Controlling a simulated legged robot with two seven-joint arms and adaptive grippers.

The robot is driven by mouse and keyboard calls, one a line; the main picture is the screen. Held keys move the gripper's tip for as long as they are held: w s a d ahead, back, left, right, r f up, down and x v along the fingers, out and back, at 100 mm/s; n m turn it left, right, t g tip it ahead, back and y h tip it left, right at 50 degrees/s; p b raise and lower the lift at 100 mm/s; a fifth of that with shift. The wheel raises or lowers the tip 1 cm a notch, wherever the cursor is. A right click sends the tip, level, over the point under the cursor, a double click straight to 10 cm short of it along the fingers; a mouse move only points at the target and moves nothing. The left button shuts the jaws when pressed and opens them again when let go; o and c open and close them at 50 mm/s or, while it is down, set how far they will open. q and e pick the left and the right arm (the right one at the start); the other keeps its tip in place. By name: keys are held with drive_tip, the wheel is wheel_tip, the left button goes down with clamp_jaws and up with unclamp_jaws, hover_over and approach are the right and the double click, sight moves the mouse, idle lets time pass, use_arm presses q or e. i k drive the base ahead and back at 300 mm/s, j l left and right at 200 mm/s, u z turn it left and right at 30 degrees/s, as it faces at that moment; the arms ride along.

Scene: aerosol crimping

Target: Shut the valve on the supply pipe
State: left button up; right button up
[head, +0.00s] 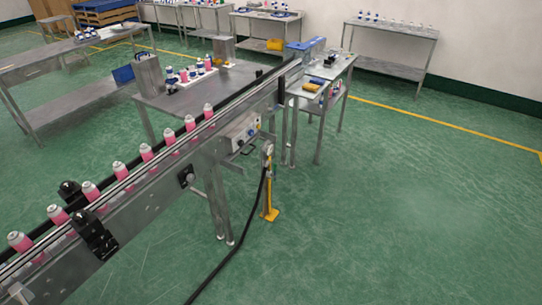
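A thin upright post with a yellow lower part and yellow foot (269,213) stands on the floor beside the conveyor. A small pale fitting (268,149) sits at its top, with a black hose (236,243) running from there down to the floor and toward the bottom of the picture. This looks like the supply pipe. The valve handle is too small to make out, and I cannot tell whether it is open or shut. Neither of my grippers shows in the head view.
A conveyor (140,210) carries several pink cans and runs from the lower left to the middle back. A control box (243,133) hangs on its side. Steel tables (200,98) stand behind. The green floor (400,210) on the right is clear.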

sight(273, 175)
drive_tip(key=i+l+u, duration=0.2)
drive_tip(key=i+l, duration=0.35)
drive_tip(key=i+l+u, duration=0.15)
drive_tip(key=i+l, duration=0.4)
drive_tip(key=l, duration=0.2)
